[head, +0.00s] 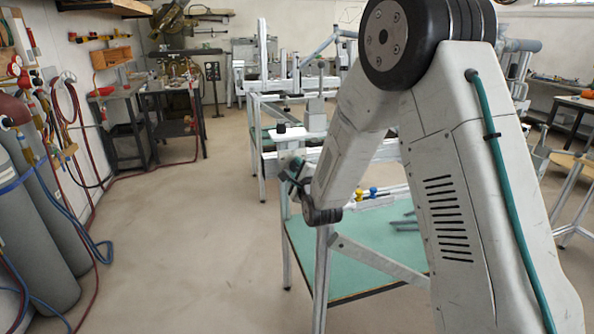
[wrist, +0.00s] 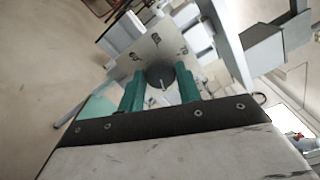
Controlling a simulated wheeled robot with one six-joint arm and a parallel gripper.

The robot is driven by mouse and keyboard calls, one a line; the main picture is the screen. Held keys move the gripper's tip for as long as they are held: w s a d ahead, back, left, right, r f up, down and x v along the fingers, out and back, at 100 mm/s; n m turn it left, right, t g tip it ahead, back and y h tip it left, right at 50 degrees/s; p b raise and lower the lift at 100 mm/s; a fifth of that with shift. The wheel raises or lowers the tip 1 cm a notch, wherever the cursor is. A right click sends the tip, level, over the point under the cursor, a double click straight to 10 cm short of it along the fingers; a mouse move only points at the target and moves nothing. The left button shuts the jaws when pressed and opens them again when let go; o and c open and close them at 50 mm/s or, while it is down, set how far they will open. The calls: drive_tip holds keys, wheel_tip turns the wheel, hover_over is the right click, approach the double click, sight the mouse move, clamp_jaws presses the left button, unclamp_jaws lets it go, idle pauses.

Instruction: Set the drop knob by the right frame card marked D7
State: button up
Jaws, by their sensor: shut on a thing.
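In the wrist view my gripper (wrist: 160,72) has its two green fingers on either side of a dark round knob (wrist: 161,79), shut on it. A thin pale line shows on the knob's near side. I cannot make out a card marked D7. In the head view my arm reaches to the near end of the frame bench, and my forearm hides most of the gripper and the knob.
The bench has a green lower shelf (head: 350,262) and metal legs. Gas cylinders (head: 35,210) stand at the left wall. The floor between is clear.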

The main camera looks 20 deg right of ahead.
drive_tip(key=shift+m, duration=0.7)
drive_tip(key=shift+f, duration=0.1)
drive_tip(key=o, duration=1)
drive_tip(key=s, duration=0.8)
